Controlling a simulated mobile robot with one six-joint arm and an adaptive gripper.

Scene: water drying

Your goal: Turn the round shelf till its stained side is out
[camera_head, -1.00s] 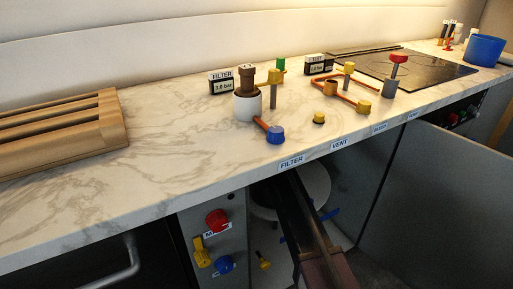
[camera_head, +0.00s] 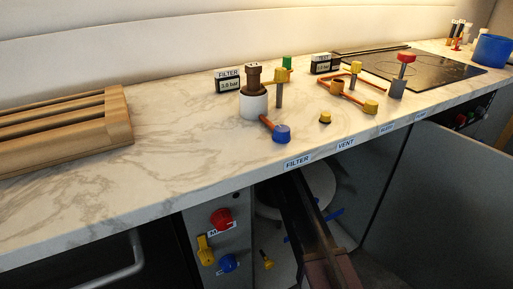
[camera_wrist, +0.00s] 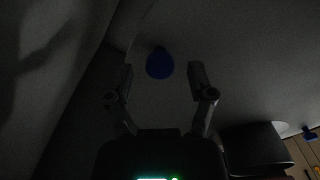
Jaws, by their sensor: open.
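The round shelf (camera_head: 321,183) is a pale disc inside the open cabinet under the counter, partly covered by my dark arm in the head view. In the wrist view I see a dim grey surface with a curved edge (camera_wrist: 143,28), which seems to be the shelf. A round blue piece (camera_wrist: 160,63) shows against it, just beyond and between my fingertips. My gripper (camera_wrist: 160,84) is open, with nothing visibly held. I cannot tell whether the fingers touch the blue piece. No stain can be made out on the visible parts.
The marble counter (camera_head: 170,160) overhangs the cabinet, and a grey door (camera_head: 435,200) stands open at right. A panel at left carries a red knob (camera_head: 221,218), a yellow handle (camera_head: 205,250) and a blue knob (camera_head: 228,263). Small valves and pipes stand on the counter.

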